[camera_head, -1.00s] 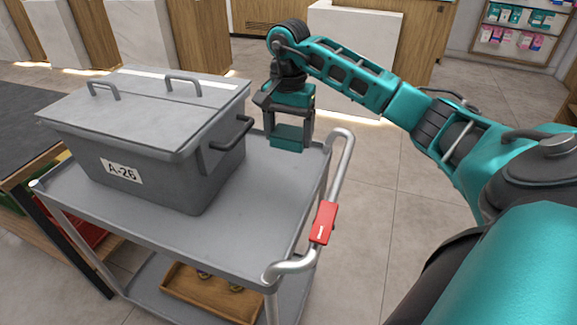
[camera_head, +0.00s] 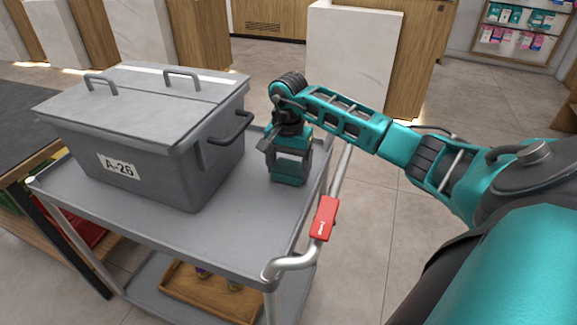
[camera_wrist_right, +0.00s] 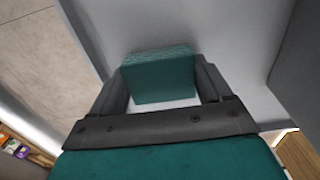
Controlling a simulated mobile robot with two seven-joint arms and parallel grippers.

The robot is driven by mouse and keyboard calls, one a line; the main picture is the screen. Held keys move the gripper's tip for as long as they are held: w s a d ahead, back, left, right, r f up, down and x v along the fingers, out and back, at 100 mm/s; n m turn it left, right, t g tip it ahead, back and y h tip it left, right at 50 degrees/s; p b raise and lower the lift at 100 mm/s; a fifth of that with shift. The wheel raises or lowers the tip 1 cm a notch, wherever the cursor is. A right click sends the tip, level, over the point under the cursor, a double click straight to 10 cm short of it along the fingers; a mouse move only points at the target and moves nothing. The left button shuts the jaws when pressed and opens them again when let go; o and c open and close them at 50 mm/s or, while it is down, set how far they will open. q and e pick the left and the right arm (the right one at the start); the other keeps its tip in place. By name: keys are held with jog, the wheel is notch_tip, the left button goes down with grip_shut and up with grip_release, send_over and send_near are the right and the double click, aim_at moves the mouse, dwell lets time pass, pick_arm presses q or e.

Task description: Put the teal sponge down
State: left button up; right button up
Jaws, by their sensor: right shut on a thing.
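The teal sponge (camera_head: 287,177) is a small block between the fingers of my right gripper (camera_head: 289,172), low over the right part of the grey cart's top shelf (camera_head: 235,215). In the right wrist view, the sponge (camera_wrist_right: 159,75) sits between the two dark fingers of the gripper (camera_wrist_right: 160,82), which is shut on it. I cannot tell whether the sponge's underside touches the shelf. My left gripper is not in view.
A grey lidded bin (camera_head: 150,140) labelled A-26 fills the left of the top shelf. A metal handle with a red block (camera_head: 324,218) runs along the right end. The shelf's front right is clear. A wooden tray (camera_head: 205,293) is on the lower shelf.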

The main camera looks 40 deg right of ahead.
aim_at(288, 168)
jog(key=shift+f, duration=0.2)
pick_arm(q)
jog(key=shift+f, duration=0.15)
pick_arm(e)
jog(key=o, duration=0.9)
jog(key=shift+o, duration=0.2)
jog(key=shift+r, duration=0.1)
jog(key=shift+r, duration=0.25)
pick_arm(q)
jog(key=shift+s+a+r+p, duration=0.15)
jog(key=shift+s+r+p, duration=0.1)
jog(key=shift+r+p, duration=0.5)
pick_arm(e)
notch_tip(288, 168, up, 12)
jog(key=shift+f, duration=0.15)
